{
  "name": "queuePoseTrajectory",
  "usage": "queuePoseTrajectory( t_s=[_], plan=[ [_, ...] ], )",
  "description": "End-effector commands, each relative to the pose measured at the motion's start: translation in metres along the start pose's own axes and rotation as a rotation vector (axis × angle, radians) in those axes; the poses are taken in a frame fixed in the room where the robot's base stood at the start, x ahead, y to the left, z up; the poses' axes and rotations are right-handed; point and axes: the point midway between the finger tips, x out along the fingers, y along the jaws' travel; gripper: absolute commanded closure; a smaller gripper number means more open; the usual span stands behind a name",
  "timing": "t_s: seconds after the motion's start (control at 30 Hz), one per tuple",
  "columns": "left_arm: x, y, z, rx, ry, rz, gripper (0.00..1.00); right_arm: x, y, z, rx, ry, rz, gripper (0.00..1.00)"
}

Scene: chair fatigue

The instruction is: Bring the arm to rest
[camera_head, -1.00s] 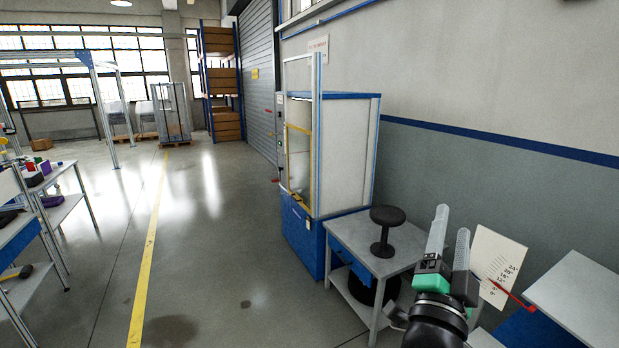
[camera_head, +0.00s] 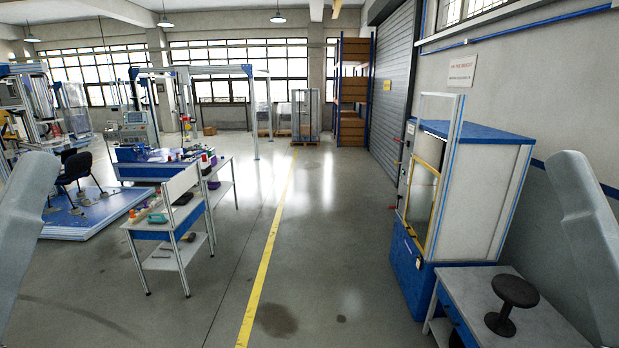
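Two grey links of my own arms show in the head view, one at the far left edge and one at the far right edge. Both rise upright and are cut off by the frame. Neither gripper is in the picture, so I cannot see their fingers or whether they hold anything.
A cabinet with a blue base (camera_head: 408,268) stands at the right by the wall. A grey table (camera_head: 463,291) beside it bears a black round stool-like piece (camera_head: 512,299). A workbench (camera_head: 165,232) with tools stands left. A chair (camera_head: 77,175) is on a blue platform (camera_head: 95,222). The middle floor is clear.

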Motion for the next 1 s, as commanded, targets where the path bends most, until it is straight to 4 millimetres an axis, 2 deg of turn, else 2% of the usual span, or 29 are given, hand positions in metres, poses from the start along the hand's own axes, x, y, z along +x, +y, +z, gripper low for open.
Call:
queuePoseTrajectory(
  t_s=[0.03,0.2,0.33,0.5,1.0],
  plan=[
    [0.039,0.0,-0.035,0.0,0.0,0.0,0.5,0.039,0.0,-0.035,0.0,0.0,0.0,0.36],
    [0.098,0.0,-0.09,0.0,0.0,0.0,0.5,0.098,0.001,-0.09,0.0,-0.001,0.001,0.36],
    [0.13,-0.001,-0.119,0.0,0.0,0.0,0.5,0.13,0.001,-0.119,0.0,-0.002,0.001,0.36],
    [0.144,-0.001,-0.132,0.0,-0.001,0.0,0.5,0.144,0.001,-0.132,0.0,-0.002,0.001,0.36],
    [0.141,-0.001,-0.13,0.0,-0.001,0.0,0.5,0.141,0.001,-0.129,0.0,-0.001,0.001,0.36]
  ],
)
